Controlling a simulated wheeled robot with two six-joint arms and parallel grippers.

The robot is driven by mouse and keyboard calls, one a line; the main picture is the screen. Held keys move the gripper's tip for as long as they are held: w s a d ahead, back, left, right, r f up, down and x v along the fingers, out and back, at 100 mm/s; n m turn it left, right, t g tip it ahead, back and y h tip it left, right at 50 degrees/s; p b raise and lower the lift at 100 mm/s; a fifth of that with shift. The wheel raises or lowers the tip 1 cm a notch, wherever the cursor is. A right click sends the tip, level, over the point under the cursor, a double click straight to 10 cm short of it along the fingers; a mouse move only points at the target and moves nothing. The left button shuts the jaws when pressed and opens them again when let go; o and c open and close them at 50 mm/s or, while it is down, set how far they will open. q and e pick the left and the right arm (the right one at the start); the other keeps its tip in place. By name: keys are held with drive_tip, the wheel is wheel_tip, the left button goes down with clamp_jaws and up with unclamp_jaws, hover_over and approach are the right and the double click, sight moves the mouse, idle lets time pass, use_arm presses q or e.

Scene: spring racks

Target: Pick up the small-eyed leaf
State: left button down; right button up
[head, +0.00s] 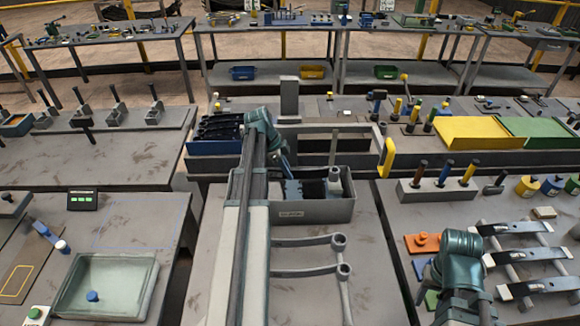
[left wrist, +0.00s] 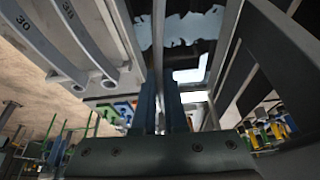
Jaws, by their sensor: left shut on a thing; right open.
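My left gripper (head: 285,163) is at the far end of its long arm, over the grey labelled bin on the middle table. In the left wrist view its blue fingers (left wrist: 160,105) are shut on a thin grey strip (left wrist: 158,60), seen edge-on. I cannot tell which leaf it is; no eye shows. Two grey leaves with round eyes, an upper one (head: 305,242) and a lower one (head: 305,271), lie on the middle table.
A blue bin (head: 215,147) with dark leaves stands behind left. A rack of leaves (head: 530,255) is at right. A grey bar (head: 325,128) and yellow block (head: 388,158) stand beyond the bin.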

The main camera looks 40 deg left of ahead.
use_arm(q)
drive_tip(key=s+d+r+p, duration=0.1)
drive_tip(key=s+d, duration=0.4)
drive_tip(key=s, duration=0.7)
wheel_tip(320, 180, down, 9)
drive_tip(key=b, duration=0.9)
drive_tip(key=shift+r, duration=0.1)
